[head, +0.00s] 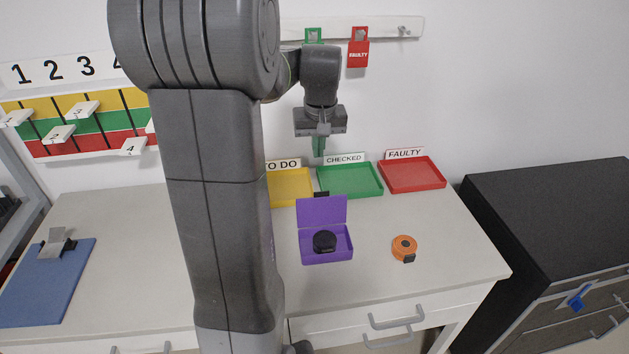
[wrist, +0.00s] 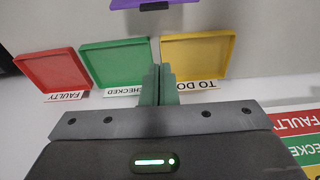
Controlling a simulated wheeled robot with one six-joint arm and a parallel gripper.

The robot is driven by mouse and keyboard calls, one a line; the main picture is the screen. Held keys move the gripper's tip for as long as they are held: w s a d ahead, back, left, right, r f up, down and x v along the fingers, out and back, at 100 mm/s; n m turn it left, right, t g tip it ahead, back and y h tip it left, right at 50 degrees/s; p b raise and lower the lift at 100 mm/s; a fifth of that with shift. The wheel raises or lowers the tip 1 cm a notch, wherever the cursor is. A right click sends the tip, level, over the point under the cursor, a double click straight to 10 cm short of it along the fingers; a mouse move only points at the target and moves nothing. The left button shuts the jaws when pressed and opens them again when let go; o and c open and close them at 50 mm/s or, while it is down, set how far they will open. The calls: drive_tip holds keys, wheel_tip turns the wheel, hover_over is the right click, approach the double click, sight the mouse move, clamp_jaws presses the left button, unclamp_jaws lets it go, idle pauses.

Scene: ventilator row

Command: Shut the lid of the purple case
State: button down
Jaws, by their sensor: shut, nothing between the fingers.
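The purple case (head: 326,250) stands on the white table with its lid (head: 322,211) raised upright at the back. A round black object (head: 324,241) lies inside it. In the wrist view only an edge of the purple case (wrist: 140,4) shows at the top, with a dark tab (wrist: 154,6) on it; the rest is out of frame. My gripper (head: 319,150) is above and behind the case, over the back of the table near the trays. Its green fingers (wrist: 158,84) are shut together with nothing between them, apart from the case.
Yellow (head: 290,187), green (head: 350,181) and red (head: 412,175) trays line the table's back edge. An orange round object (head: 404,247) lies right of the case. A blue clipboard (head: 45,285) lies at left. The table around the case's front is clear.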

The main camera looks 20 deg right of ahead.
sight(322, 209)
wheel_tip(322, 209, down, 9)
drive_tip(key=s+p, duration=0.1)
drive_tip(key=s, duration=0.1)
drive_tip(key=shift+a, duration=0.2)
drive_tip(key=shift+s, duration=0.15)
